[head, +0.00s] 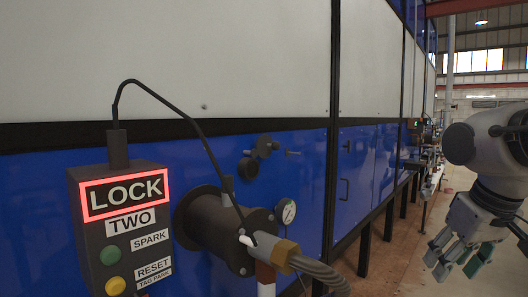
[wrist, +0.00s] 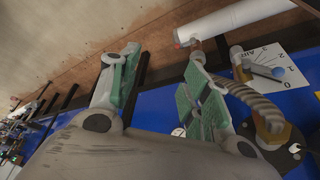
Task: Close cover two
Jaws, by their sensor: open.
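The control box marked TWO (head: 120,225) stands at the left front in the head view, with a red-framed LOCK sign lit on it. To its right on the blue wall is a small dark round fitting (head: 265,145) with a dark disc (head: 247,167) just below left of it. I cannot tell for sure whether these are cover two, or whether it stands open. My gripper (head: 462,248) is at the far right, away from the wall fittings, with its fingers spread and empty. Its two green-padded fingers also show in the wrist view (wrist: 158,80).
A dark burner cylinder (head: 215,222) with a brass fitting (head: 283,252) and a grey hose (head: 320,272) juts from the wall. A black cable (head: 190,120) arches from the box to it. A gauge (head: 286,211) sits beside it. An AIR dial plate (wrist: 285,65) shows in the wrist view.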

